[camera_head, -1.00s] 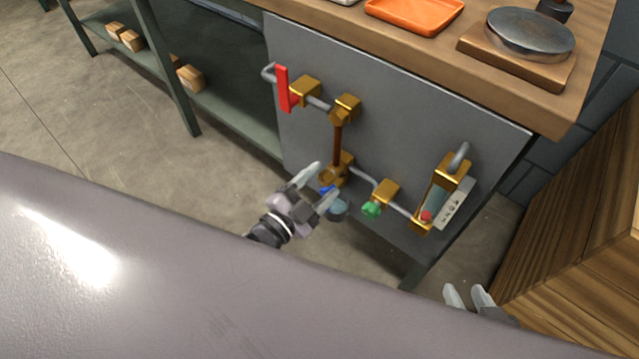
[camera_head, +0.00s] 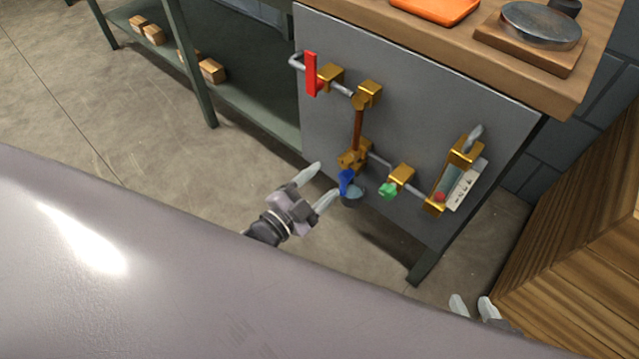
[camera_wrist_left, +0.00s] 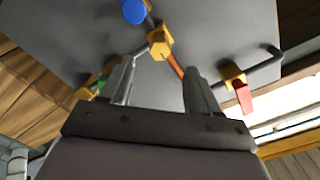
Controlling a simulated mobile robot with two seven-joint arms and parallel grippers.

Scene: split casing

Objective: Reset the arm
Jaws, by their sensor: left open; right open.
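My left gripper (camera_head: 318,187) is open and empty in the head view, just left of the blue valve handle (camera_head: 346,182) at the bottom of the pipework. In the left wrist view its two fingers (camera_wrist_left: 155,85) stand apart, with the grey panel and brass fittings beyond them. The blue part (camera_wrist_left: 134,11) shows at the top of that view. My right gripper (camera_head: 473,306) is open at the bottom right of the head view, with only its fingertips showing. The rest of the right arm is hidden behind my own body.
The grey panel (camera_head: 425,110) carries a red lever (camera_head: 311,74), a green knob (camera_head: 388,191) and a sight gauge (camera_head: 450,185). A wooden crate (camera_head: 575,260) stands close to my right gripper. A shelf with several small wooden blocks (camera_head: 211,71) is at the left. Open floor lies between.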

